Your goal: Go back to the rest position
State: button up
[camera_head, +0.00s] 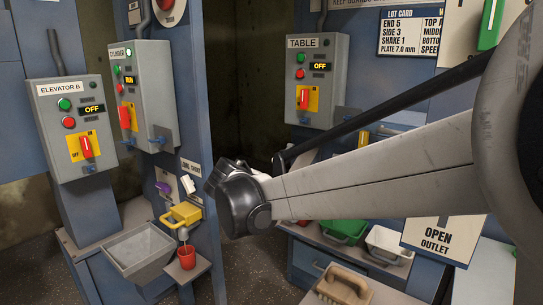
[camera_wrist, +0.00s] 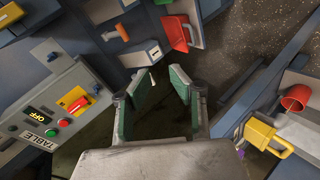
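My gripper (camera_wrist: 164,78) shows in the wrist view with two green-padded fingers apart. Nothing is between them; behind the gap is dark floor. In the head view my arm reaches from the right edge to the middle, and the dark wrist end hides the fingers. The wrist view shows the table control box (camera_wrist: 48,108) on the left and a red cup (camera_wrist: 295,98) on the right, both apart from the fingers.
The Elevator B box (camera_head: 85,125) and another control box (camera_head: 145,95) stand at the left. A yellow handle (camera_head: 182,214), a grey chute (camera_head: 138,250) and the red cup (camera_head: 186,257) are below my wrist's left. A green container (camera_head: 343,231) and a white container (camera_head: 388,245) sit under my arm.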

jog(key=s+d+r+m+g+y+p, duration=0.2)
jog(key=s+d+r+m+g+p, duration=0.15)
jog(key=s+d, duration=1.2)
jog(key=s+d+f+m+y+p, duration=0.1)
jog(key=s+d+m, duration=0.1)
jog(key=s, duration=0.7)
jog(key=s+d+f+m+y+p, duration=0.1)
jog(key=s+f+m+y, duration=0.1)
jog(key=s, duration=0.7)
jog(key=shift+d+f+m, duration=0.3)
jog(key=shift+d+m, duration=0.05)
jog(key=shift+m, duration=0.3)
jog(key=shift+t, duration=0.25)
